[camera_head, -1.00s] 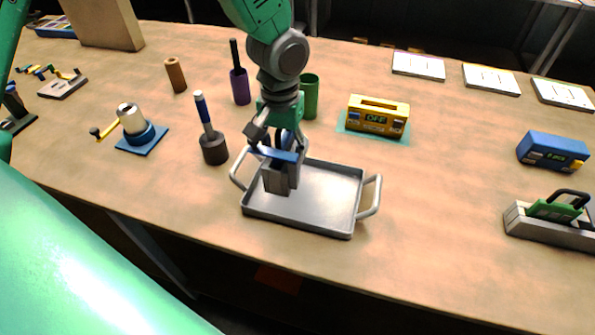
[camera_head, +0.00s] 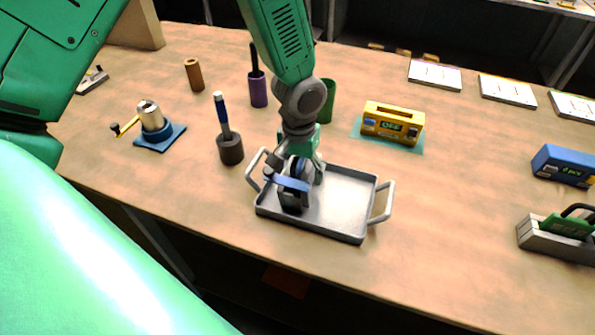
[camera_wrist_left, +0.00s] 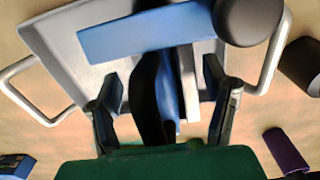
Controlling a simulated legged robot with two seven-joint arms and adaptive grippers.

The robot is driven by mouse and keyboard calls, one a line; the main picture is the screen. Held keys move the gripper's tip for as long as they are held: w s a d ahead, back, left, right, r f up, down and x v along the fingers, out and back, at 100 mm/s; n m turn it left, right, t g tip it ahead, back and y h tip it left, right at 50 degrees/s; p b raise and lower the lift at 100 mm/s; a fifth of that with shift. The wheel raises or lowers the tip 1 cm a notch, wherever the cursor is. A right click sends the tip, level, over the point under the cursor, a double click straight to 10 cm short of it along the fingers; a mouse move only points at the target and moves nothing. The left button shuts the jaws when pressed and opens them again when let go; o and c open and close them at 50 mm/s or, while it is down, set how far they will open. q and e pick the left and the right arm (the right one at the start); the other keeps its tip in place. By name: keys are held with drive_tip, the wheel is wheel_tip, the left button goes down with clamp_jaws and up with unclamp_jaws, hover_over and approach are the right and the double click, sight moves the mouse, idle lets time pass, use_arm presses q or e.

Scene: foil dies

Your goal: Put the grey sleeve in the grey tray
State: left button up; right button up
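The grey tray (camera_head: 345,205), with a bar handle at each end, lies near the table's front edge. A dark grey block-like piece with a blue bar (camera_head: 288,183), apparently the grey sleeve, stands in the tray's left part. In the left wrist view, its blue bar (camera_wrist_left: 150,32) ends at a dark round knob, with a black and blue upright part behind it. My left gripper (camera_head: 300,166) is low over the tray at this piece. Its fingers (camera_wrist_left: 162,92) are apart on either side of the upright part, with gaps visible. The gripper partly hides the piece. My right gripper is out of view.
A dark pestle-like tool with a blue handle (camera_head: 230,148) and a purple cup (camera_head: 258,90) stand left of the tray. A green cup (camera_head: 327,100) and a yellow device (camera_head: 393,123) are behind it. A grey block with a green handle (camera_head: 560,235) is at right.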

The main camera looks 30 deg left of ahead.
use_arm(q)
drive_tip(key=shift+s+a+f, duration=0.15)
drive_tip(key=shift+s+f, duration=0.15)
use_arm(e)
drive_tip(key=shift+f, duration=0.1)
use_arm(q)
drive_tip(key=shift+r, duration=0.2)
drive_tip(key=r, duration=0.1)
drive_tip(key=w+r, duration=0.1)
drive_tip(key=r, duration=0.2)
drive_tip(key=shift+w+a+r, duration=0.15)
drive_tip(key=shift+a, duration=0.25)
drive_tip(key=r, duration=0.6)
drive_tip(key=shift+s+d+r, duration=0.15)
drive_tip(key=shift+s+d, duration=0.05)
drive_tip(key=shift+s, duration=0.15)
drive_tip(key=shift+w+d+r, duration=0.15)
drive_tip(key=shift+d+r, duration=0.1)
drive_tip(key=shift+r, duration=0.2)
drive_tip(key=shift+a+f, duration=0.1)
drive_tip(key=shift+a, duration=0.4)
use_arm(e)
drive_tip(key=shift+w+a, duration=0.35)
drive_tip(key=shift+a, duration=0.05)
